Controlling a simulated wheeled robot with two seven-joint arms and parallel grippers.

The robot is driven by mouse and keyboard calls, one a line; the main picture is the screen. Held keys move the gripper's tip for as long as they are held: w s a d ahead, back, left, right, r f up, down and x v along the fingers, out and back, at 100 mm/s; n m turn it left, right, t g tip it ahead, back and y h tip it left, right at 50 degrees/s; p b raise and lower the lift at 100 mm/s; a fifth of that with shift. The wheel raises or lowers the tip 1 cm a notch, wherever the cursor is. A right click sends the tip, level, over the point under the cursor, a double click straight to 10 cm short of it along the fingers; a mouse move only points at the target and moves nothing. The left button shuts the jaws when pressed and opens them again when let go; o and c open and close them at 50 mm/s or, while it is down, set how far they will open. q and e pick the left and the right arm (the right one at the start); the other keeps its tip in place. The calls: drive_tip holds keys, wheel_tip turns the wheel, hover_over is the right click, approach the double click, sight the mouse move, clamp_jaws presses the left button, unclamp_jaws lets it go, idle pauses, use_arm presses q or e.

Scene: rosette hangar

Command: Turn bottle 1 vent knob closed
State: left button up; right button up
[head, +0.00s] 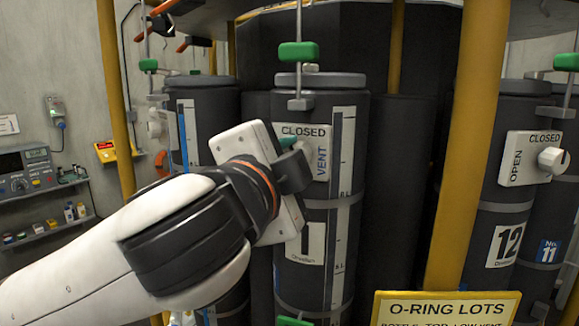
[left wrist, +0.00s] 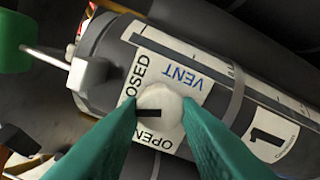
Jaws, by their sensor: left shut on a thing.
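Bottle 1 (head: 312,215) is a dark upright cylinder with a white label plate (head: 318,135) reading CLOSED along its top and VENT on its right. My left gripper (head: 288,143) reaches its white vent knob (head: 304,148) from the left; the arm hides the plate's left part. In the left wrist view the green fingers (left wrist: 155,112) are shut on the vent knob (left wrist: 160,98), one on each side. The knob's black bar (left wrist: 148,113) points toward the picture's left, the CLOSED side of the plate (left wrist: 185,72); OPEN is at the lower edge. My right gripper is not in view.
A yellow post (head: 468,150) stands right of bottle 1, and another (head: 113,90) at left. Bottle 12 (head: 495,215) with its own knob (head: 553,160) is at right. A green-handled valve (head: 299,52) sits above bottle 1. An O-RING LOTS sign (head: 445,308) is at lower right.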

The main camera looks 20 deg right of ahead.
use_arm(q)
drive_tip(key=shift+m+b, duration=0.35)
drive_tip(key=shift+m, duration=2.05)
drive_tip(key=o, duration=1)
drive_tip(key=b+v, duration=0.5)
drive_tip(key=v, duration=0.7)
